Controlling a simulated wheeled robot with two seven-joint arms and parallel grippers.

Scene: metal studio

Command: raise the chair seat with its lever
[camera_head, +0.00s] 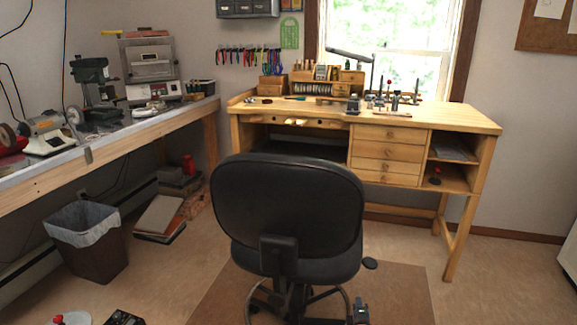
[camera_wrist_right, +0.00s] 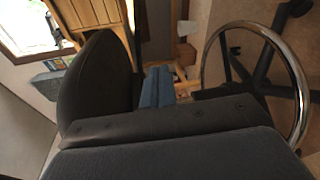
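The black office chair (camera_head: 287,212) stands in the middle of the head view with its backrest toward me. Its lever (camera_head: 370,263), a small dark paddle, sticks out at the right below the seat. My right gripper (camera_head: 360,309) is at the bottom edge of the head view, below the lever and apart from it. In the right wrist view its two blue fingers (camera_wrist_right: 158,87) lie side by side, shut, with nothing seen between them. That view also shows the chair's backrest (camera_wrist_right: 101,78) and chrome foot ring (camera_wrist_right: 292,62). My left gripper is not in view.
A wooden workbench (camera_head: 470,117) stands behind the chair. A long bench (camera_head: 130,135) runs along the left wall, with a lined waste bin (camera_head: 95,262) below it. A brown mat (camera_head: 400,292) lies under the chair. The floor right of the mat is clear.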

